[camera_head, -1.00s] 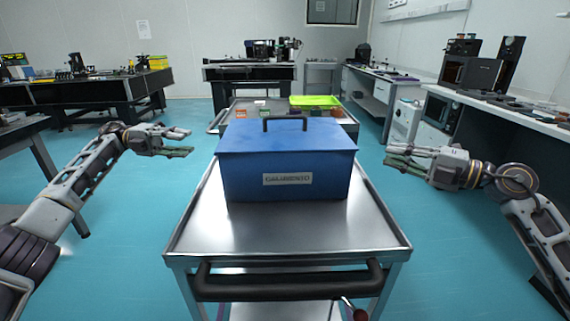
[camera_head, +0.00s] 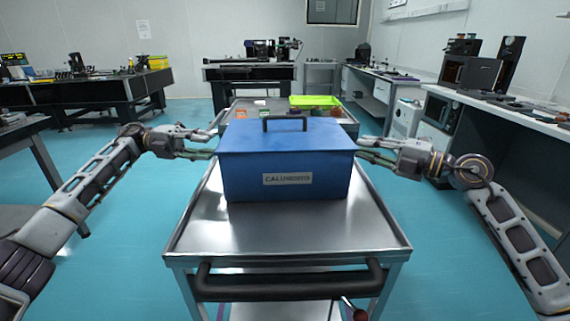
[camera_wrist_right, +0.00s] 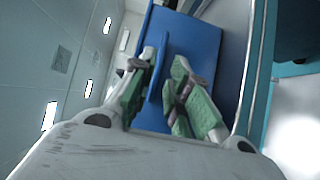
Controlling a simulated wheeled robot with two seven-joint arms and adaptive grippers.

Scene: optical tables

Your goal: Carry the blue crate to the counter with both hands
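The blue crate (camera_head: 287,160) with a black top handle and a white front label stands upright on a metal cart (camera_head: 290,235). My left gripper (camera_head: 214,144) is at the crate's left side, its fingers apart and their tips close to the wall. My right gripper (camera_head: 360,148) is at the crate's right side, with its fingers apart. In the right wrist view, the green-padded fingers of my right gripper (camera_wrist_right: 155,100) are spread, with the blue crate (camera_wrist_right: 195,45) and its rim between and beyond them. Whether the fingertips touch the crate is unclear.
Behind the crate stands another cart with a green tray (camera_head: 315,101) and small items. A white counter (camera_head: 520,115) with instruments runs along the right. Dark optical tables (camera_head: 85,95) stand at the left and back. Blue floor is open on both sides of the cart.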

